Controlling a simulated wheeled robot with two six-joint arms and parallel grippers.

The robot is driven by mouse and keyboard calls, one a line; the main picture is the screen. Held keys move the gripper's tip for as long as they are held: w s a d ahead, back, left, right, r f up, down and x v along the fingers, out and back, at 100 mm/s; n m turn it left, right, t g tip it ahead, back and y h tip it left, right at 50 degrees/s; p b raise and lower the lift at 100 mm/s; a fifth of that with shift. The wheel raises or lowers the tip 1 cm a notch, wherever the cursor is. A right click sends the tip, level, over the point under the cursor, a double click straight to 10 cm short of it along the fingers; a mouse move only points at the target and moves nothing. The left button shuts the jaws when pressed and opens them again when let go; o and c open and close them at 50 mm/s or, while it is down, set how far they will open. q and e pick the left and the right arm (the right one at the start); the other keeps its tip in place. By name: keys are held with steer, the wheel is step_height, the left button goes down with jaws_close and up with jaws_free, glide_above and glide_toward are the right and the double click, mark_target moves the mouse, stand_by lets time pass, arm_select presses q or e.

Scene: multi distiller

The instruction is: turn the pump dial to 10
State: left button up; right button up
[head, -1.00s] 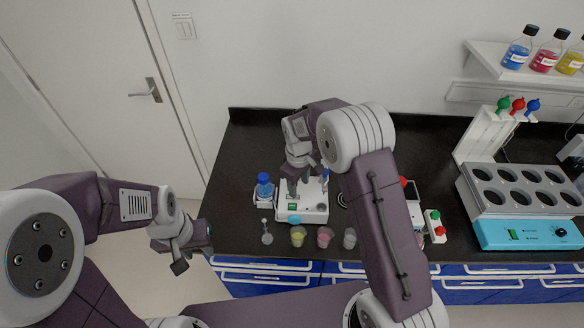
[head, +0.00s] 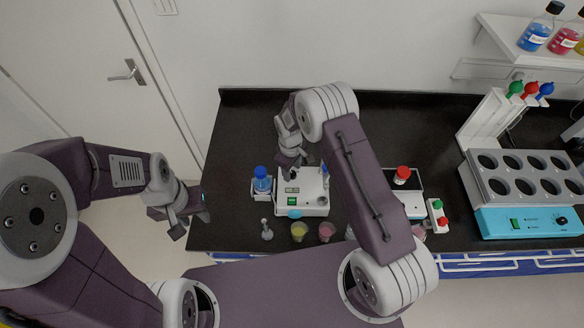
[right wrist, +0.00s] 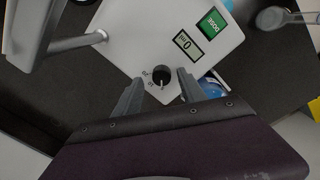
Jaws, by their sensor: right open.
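The pump is a white box (head: 312,203) on the black bench in the head view. In the right wrist view its white top (right wrist: 185,20) carries a green DOSE button (right wrist: 212,23), a small display (right wrist: 188,44) and a round black dial (right wrist: 162,76) with a light pointer line. Small marks sit beside the dial, too small to read surely. My right gripper (right wrist: 160,88) is open, its two fingers on either side of the dial with gaps showing. In the head view it is over the pump (head: 290,172). My left gripper (head: 191,219) hangs left of the bench, away from the pump.
A blue-capped bottle (head: 262,180) stands left of the pump. Cups with yellow (head: 299,231) and pink (head: 327,231) contents stand in front. A red-capped bottle (head: 402,175) is to the right, partly near my arm. A multi-well heater (head: 520,222) fills the right side.

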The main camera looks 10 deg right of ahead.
steer(key=shift+s+f, duration=0.1)
steer(key=shift+f, duration=0.15)
steer(key=shift+s, duration=0.35)
arm_select(q)
steer(key=shift+s+r, duration=0.15)
steer(key=shift+s, duration=0.2)
arm_select(e)
steer(key=shift+w, duration=0.15)
jaws_close()
steer(key=m+b, duration=0.2)
steer(key=m, duration=0.1)
steer(key=shift+f, duration=0.1)
steer(key=m+b, duration=0.1)
steer(key=m, duration=0.2)
arm_select(q)
steer(key=shift+f+b, duration=0.6)
steer(key=shift+f, duration=1.5)
arm_select(e)
steer(key=shift+w+m, duration=0.1)
steer(key=shift+m, duration=1.3)
